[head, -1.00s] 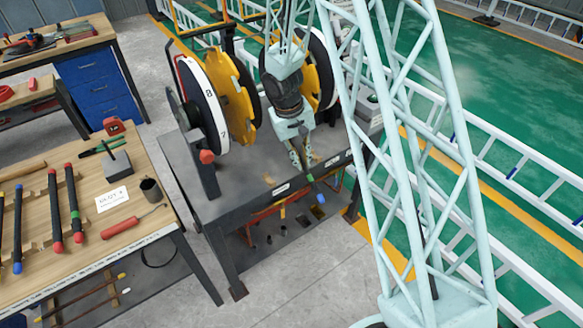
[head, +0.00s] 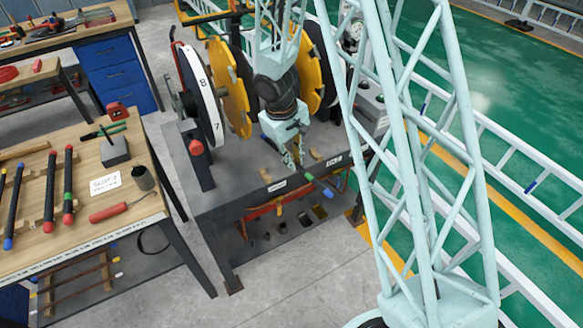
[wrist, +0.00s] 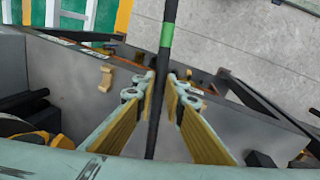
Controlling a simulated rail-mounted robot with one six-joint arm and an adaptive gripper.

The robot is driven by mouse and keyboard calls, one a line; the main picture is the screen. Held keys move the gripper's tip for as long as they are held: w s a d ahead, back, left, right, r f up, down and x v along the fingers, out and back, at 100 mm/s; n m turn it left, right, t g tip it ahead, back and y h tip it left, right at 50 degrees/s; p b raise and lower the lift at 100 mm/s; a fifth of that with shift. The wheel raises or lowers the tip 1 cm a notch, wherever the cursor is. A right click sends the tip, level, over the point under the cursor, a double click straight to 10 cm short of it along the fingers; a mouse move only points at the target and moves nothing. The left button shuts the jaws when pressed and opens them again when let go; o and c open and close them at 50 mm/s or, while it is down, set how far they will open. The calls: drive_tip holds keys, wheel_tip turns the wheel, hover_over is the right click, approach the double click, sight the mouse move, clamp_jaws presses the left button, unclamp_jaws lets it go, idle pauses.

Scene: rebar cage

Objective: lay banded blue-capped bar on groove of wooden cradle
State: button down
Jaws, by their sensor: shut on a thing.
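My gripper (head: 291,160) is over the grey table, shut on a dark bar with a green band and a blue cap (head: 328,193). The bar slants, its capped end reaching past the table's front edge. In the wrist view the bar (wrist: 171,12) runs between the two yellow-padded fingers, with the green band beyond the fingertips; the blue cap is out of that view. The wooden cradle shows as small tan blocks, one left of the gripper (head: 266,175) and one right of it (head: 316,155). The bar appears above and apart from them.
The grey table (head: 225,192) carries large white and yellow wheels (head: 229,85) close behind my gripper. A wooden bench (head: 140,205) at left holds several capped bars, a screwdriver and a cup.

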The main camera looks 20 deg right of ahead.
drive_tip(key=s+a+n+t+y+b, duration=0.1)
drive_tip(key=s+a+n+b, duration=0.5)
drive_tip(key=n, duration=0.6)
drive_tip(key=shift+s+a+f+y, duration=0.2)
drive_tip(key=shift+s+a+y, duration=0.1)
drive_tip(key=shift+s, duration=0.65)
drive_tip(key=shift+s+n+b, duration=0.45)
drive_tip(key=shift+n+b, duration=0.1)
drive_tip(key=shift+n, duration=0.05)
drive_tip(key=shift+s+n+y+b, duration=0.3)
drive_tip(key=shift+s+n+b, duration=0.05)
drive_tip(key=shift+n, duration=0.25)
drive_tip(key=shift+s+d+n, duration=0.15)
drive_tip(key=shift+d+n, duration=0.1)
drive_tip(key=shift+n, duration=0.05)
